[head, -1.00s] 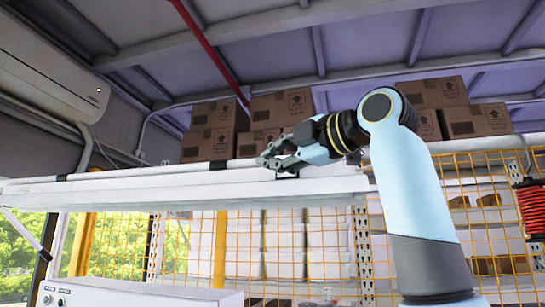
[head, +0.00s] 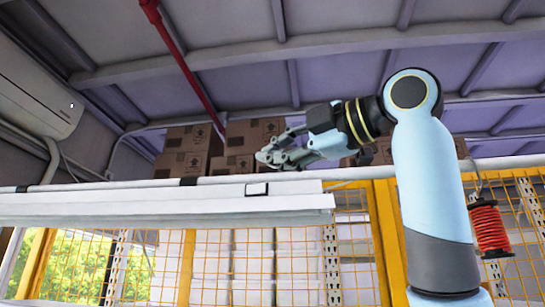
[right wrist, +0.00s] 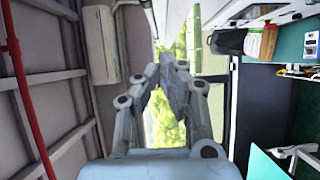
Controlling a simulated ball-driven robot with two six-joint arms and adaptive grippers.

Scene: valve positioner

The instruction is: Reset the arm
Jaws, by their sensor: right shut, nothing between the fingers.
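My right arm rises on the right of the head view, its pale blue forearm upright and its wrist bent to the left. My right gripper (head: 268,157) points left, just above the white rail in the picture. Its fingers are together with nothing between them. In the right wrist view the fingertips of this gripper (right wrist: 174,68) meet in front of a bright window. My left arm and left gripper are not in view. I see no valve positioner that I can make out.
A white shelf-like beam (head: 120,207) spans the left and middle. Cardboard boxes (head: 255,135) stand behind it. An orange mesh fence (head: 215,265) is below, and a red coil (head: 489,227) hangs at right.

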